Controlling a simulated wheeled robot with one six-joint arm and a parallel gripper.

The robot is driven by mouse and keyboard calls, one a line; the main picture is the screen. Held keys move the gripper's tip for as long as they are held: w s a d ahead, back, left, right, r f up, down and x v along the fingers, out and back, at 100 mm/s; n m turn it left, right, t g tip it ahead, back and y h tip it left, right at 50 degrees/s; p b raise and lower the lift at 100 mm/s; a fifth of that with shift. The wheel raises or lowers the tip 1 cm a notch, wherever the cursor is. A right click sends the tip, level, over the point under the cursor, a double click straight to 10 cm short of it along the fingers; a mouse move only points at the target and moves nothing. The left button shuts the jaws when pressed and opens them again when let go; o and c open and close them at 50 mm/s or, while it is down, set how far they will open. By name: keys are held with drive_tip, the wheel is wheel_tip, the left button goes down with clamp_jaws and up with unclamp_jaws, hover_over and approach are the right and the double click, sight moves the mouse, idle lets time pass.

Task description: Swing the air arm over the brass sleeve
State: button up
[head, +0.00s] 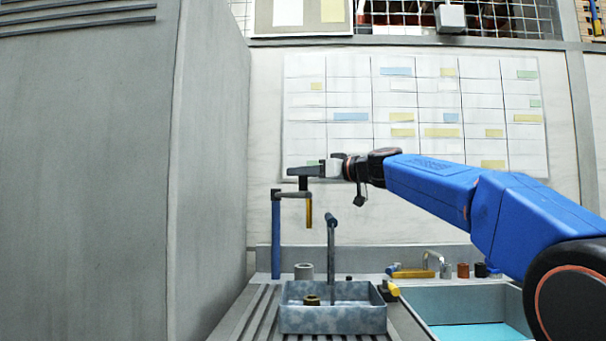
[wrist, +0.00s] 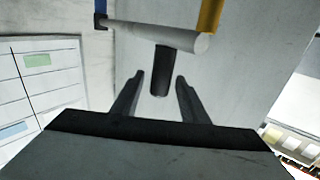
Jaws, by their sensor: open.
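The air arm is a grey bar (wrist: 160,36) on a blue post (head: 276,238), with a yellow nozzle (head: 309,210) hanging from its right end. A dark peg (wrist: 163,66) sticks out from the bar in the wrist view. My gripper (head: 303,172) is at the bar, high above the sink. In the wrist view its two fingers (wrist: 160,82) are open, with the peg's end between their tips and a gap on each side. A brass sleeve (head: 312,300) stands inside the grey-blue tray (head: 333,320), lower than the nozzle.
A dark upright tube (head: 331,255) with a bent top rises at the tray. A grey ring (head: 304,271) stands behind it. A basin (head: 470,304) lies to the right, with small items and a tap along its back. A tall grey cabinet (head: 95,180) fills the left.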

drive_tip(key=v, duration=1.7)
drive_tip(key=shift+d, duration=0.15)
drive_tip(key=s+d+f+m+g+h, duration=0.1)
drive_tip(key=s+f+m+h, duration=0.1)
drive_tip(key=s+f, duration=0.6)
drive_tip(key=s+d+f+m+g+h, duration=0.1)
drive_tip(key=s+f+m+h, duration=0.2)
drive_tip(key=f, duration=0.8)
drive_tip(key=s+d+f+m+g+h, duration=0.1)
drive_tip(key=s+f+h, duration=0.1)
drive_tip(key=s+f, duration=0.65)
drive_tip(key=s+d+f+m+g+h, duration=0.1)
drive_tip(key=s+d+f, duration=0.3)
drive_tip(key=f, duration=0.5)
drive_tip(key=s+d+f+m+g+h, duration=0.1)
drive_tip(key=s+d+f+h, duration=0.3)
drive_tip(key=s+f, duration=0.5)
drive_tip(key=s+d+f+m+h, duration=0.2)
drive_tip(key=s+d+f, duration=0.2)
drive_tip(key=f, duration=0.7)
drive_tip(key=s, duration=0.2)
drive_tip(key=shift+s+d+m+g+h, duration=0.25)
drive_tip(key=shift+m+g+h, duration=0.05)
drive_tip(key=shift+m+g, duration=0.1)
drive_tip(key=shift+c, duration=0.6)
